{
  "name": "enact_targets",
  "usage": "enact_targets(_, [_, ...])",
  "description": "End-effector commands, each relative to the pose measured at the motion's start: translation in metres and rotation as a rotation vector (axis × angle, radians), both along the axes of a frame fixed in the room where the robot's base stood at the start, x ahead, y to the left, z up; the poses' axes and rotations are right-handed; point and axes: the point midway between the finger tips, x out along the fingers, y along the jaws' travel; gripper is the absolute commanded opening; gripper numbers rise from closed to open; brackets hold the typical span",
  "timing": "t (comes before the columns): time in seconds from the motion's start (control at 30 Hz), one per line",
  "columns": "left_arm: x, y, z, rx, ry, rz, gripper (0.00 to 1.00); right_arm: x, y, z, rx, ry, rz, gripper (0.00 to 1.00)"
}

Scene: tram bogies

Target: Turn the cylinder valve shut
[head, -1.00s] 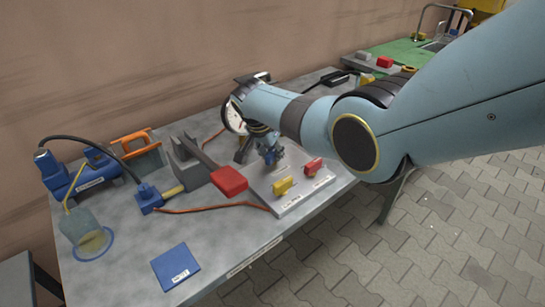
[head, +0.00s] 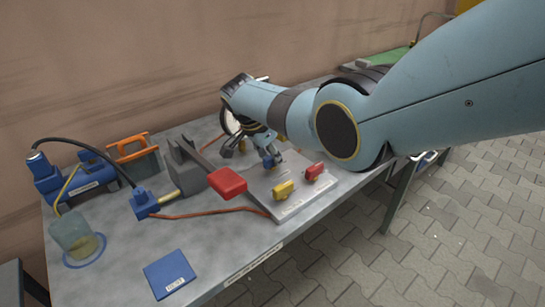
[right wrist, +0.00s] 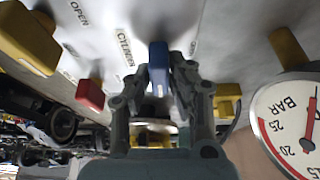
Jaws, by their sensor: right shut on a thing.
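The valve panel (head: 292,208) is a pale plate on the bench with coloured handles. My right gripper (head: 266,150) reaches down onto its back left part and is shut on a blue handle (head: 271,160). In the right wrist view the blue handle (right wrist: 158,62) stands between the fingertips (right wrist: 158,78) of my right gripper, pointing along the fingers. A label beside it seems to read "CYLINDER", and "OPEN" is printed nearby. A red handle (head: 313,171) and a yellow handle (head: 283,189) stand in front on the panel. My left gripper is out of view.
A round pressure gauge (right wrist: 292,118) is close beside the gripper. The bench's front middle is clear.

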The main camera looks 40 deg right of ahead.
Motion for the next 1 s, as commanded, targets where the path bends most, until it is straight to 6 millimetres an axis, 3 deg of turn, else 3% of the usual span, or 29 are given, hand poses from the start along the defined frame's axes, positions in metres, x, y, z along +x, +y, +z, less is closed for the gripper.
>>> enact_targets(0.13, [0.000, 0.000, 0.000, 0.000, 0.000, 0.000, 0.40, 0.000, 0.001, -0.001, 0.003, 0.000, -0.001, 0.00])
enact_targets(0.17, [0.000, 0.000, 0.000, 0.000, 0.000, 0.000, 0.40, 0.000, 0.001, -0.001, 0.003, 0.000, -0.001, 0.22])
enact_targets(0.3, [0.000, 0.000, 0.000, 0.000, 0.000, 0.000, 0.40, 0.000, 0.001, 0.000, 0.002, 0.000, 0.000, 0.40])
enact_targets(0.67, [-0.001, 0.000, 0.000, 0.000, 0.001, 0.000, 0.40, 0.000, 0.002, 0.004, 0.001, -0.001, 0.002, 0.40])
enact_targets(0.87, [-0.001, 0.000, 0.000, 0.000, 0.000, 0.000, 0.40, 0.000, 0.013, 0.029, 0.002, -0.004, 0.002, 0.40])
enact_targets(1.0, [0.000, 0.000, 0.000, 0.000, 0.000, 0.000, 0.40, -0.001, 0.026, 0.061, 0.002, -0.005, 0.001, 0.40])
